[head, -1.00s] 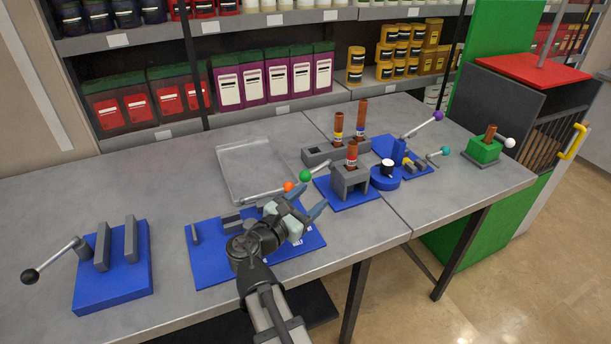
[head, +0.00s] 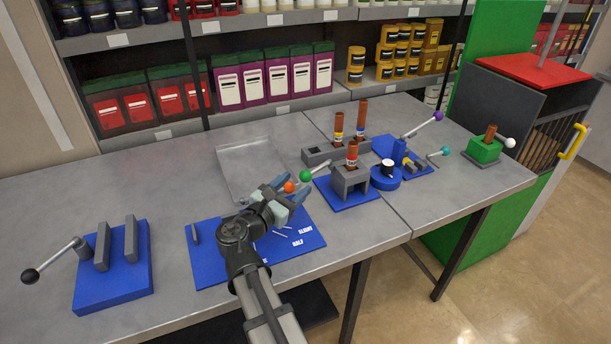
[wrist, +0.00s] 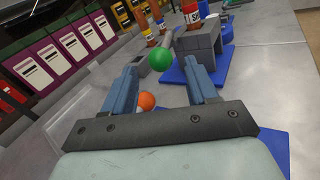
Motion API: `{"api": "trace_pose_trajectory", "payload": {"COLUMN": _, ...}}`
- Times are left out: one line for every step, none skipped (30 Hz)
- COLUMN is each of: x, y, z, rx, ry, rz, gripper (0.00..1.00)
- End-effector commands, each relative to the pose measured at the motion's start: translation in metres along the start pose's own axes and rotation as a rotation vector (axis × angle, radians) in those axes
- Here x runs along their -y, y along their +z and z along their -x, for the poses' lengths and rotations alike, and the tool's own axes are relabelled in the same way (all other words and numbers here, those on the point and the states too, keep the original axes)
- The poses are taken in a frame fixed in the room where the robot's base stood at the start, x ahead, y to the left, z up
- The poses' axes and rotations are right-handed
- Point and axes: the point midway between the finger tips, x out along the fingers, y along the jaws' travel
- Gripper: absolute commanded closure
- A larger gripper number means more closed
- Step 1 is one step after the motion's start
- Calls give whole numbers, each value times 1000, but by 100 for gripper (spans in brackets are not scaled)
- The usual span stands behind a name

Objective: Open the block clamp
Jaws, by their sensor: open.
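My gripper (head: 287,193) is open and empty, above the back of the middle blue board (head: 303,241). Its fingers appear on either side of the orange ball (head: 289,187) of a lever. In the wrist view the orange ball (wrist: 146,101) shows between the fingers, nearer the left one, with no visible contact. A green lever ball (wrist: 161,58) shows beyond the fingertips, by a grey block (head: 349,181) on a blue base with a brown cylinder upright in it. My gripper hides much of the middle fixture. I cannot tell which fixture is the block clamp.
A black-ball lever fixture with two grey plates (head: 103,246) stands at the left. A clear tray (head: 243,160) lies behind the gripper. A blue round stand (head: 385,181), purple and teal lever balls and a green block (head: 483,151) are to the right. The table's left middle is clear.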

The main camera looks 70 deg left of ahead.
Motion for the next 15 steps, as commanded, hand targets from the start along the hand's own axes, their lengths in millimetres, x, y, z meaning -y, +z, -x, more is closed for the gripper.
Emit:
{"api": "trace_pose_trajectory", "payload": {"x": -1, "y": 0, "z": -11, "rx": 0, "ry": -2, "rz": 0, "gripper": 42}}
{"api": "trace_pose_trajectory", "payload": {"x": -1, "y": 0, "z": -15, "rx": 0, "ry": -2, "rz": 0, "gripper": 42}}
{"api": "trace_pose_trajectory", "payload": {"x": -1, "y": 0, "z": -22, "rx": 0, "ry": -2, "rz": 0, "gripper": 42}}
{"api": "trace_pose_trajectory", "payload": {"x": -1, "y": 0, "z": -26, "rx": 0, "ry": -2, "rz": 0, "gripper": 42}}
{"api": "trace_pose_trajectory", "payload": {"x": -1, "y": 0, "z": -30, "rx": 0, "ry": -2, "rz": 0, "gripper": 42}}
{"api": "trace_pose_trajectory", "payload": {"x": -1, "y": 0, "z": -35, "rx": 0, "ry": -2, "rz": 0, "gripper": 42}}
{"api": "trace_pose_trajectory", "payload": {"x": -1, "y": 0, "z": -38, "rx": 0, "ry": -1, "rz": 0, "gripper": 42}}
{"api": "trace_pose_trajectory", "payload": {"x": -1, "y": 0, "z": -41, "rx": 0, "ry": -1, "rz": 0, "gripper": 42}}
{"api": "trace_pose_trajectory", "payload": {"x": -1, "y": 0, "z": -45, "rx": 0, "ry": -1, "rz": 0, "gripper": 42}}
{"api": "trace_pose_trajectory", "payload": {"x": -1, "y": 0, "z": -48, "rx": 0, "ry": -1, "rz": 0, "gripper": 42}}
{"api": "trace_pose_trajectory", "payload": {"x": 0, "y": 0, "z": -50, "rx": 0, "ry": -1, "rz": 0, "gripper": 42}}
{"api": "trace_pose_trajectory", "payload": {"x": 0, "y": 0, "z": -52, "rx": 0, "ry": -1, "rz": 0, "gripper": 42}}
{"api": "trace_pose_trajectory", "payload": {"x": 0, "y": 0, "z": -53, "rx": 0, "ry": -1, "rz": 0, "gripper": 42}}
{"api": "trace_pose_trajectory", "payload": {"x": 0, "y": 0, "z": -54, "rx": 0, "ry": -1, "rz": 0, "gripper": 42}}
{"api": "trace_pose_trajectory", "payload": {"x": 0, "y": 0, "z": -55, "rx": 0, "ry": 0, "rz": 0, "gripper": 42}}
